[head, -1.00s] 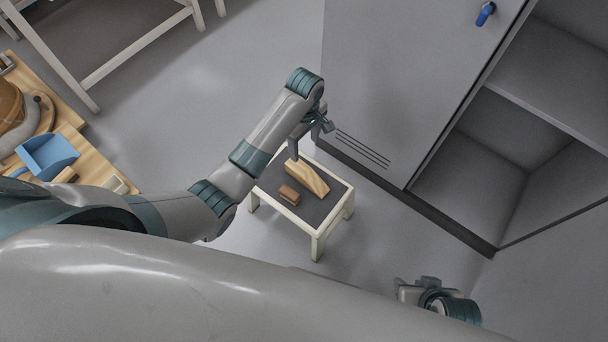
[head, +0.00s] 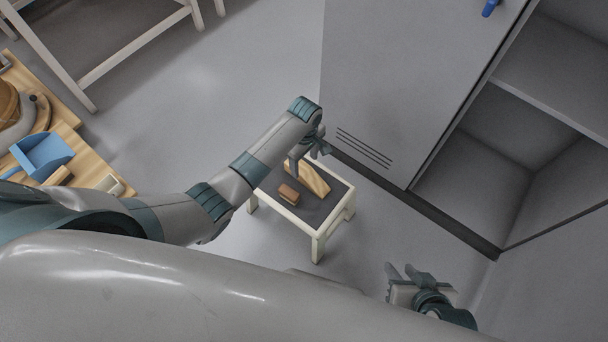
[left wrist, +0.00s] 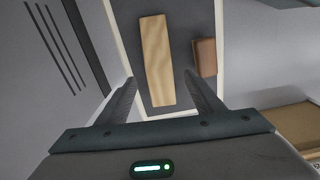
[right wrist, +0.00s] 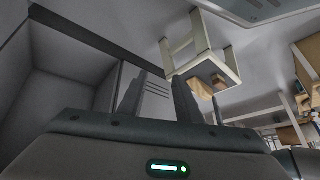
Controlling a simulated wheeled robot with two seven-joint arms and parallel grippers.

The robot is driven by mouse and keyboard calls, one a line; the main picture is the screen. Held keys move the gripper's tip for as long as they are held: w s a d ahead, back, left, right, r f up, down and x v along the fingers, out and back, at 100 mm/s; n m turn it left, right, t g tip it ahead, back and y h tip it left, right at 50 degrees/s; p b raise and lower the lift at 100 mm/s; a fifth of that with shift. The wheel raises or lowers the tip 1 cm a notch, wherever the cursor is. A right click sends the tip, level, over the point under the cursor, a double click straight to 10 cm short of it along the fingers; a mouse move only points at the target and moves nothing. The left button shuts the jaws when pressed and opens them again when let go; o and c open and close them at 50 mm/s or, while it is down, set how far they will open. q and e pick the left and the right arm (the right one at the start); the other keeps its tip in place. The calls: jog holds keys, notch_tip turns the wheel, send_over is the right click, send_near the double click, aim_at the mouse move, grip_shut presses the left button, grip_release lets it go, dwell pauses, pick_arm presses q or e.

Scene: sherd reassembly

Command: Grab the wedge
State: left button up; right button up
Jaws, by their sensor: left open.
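The wedge (head: 314,180) is a long pale wooden piece lying on the dark top of a small stool (head: 318,213). In the left wrist view the wedge (left wrist: 157,60) lies lengthwise ahead of my left gripper (left wrist: 162,84), its near end between the fingertips in the picture. My left gripper (head: 308,158) is open and empty at the far side of the stool, and no contact with the wedge shows. My right gripper (head: 403,272) is open and empty, off to the right of the stool, away from it.
A small brown block (head: 289,194) lies beside the wedge on the stool; it also shows in the left wrist view (left wrist: 205,57). A grey cabinet (head: 400,80) with open shelves stands behind. A wooden table with a blue dustpan (head: 42,154) is at the left.

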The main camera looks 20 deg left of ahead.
aim_at(304, 169)
pick_arm(q)
jog(key=shift+f, duration=0.5)
pick_arm(e)
jog(key=shift+w+a, duration=0.15)
jog(key=shift+a, duration=0.05)
pick_arm(q)
jog(key=shift+a+f+b, duration=0.1)
jog(key=shift+f+b, duration=0.25)
jog(key=shift+f, duration=0.3)
notch_tip(304, 169, down, 3)
jog(key=shift+w+a+f+b, duration=0.1)
jog(key=shift+b, duration=0.55)
jog(key=shift+f, duration=0.35)
pick_arm(e)
jog(key=shift+w+a+r+t+y, duration=0.3)
jog(key=shift+a+t, duration=0.1)
jog(key=shift+a, duration=0.25)
jog(key=shift+w+a+r+t+y, duration=0.2)
jog(key=shift+w+a+t+y, duration=0.15)
jog(key=shift+a, duration=0.25)
pick_arm(q)
jog(key=c, duration=1.3)
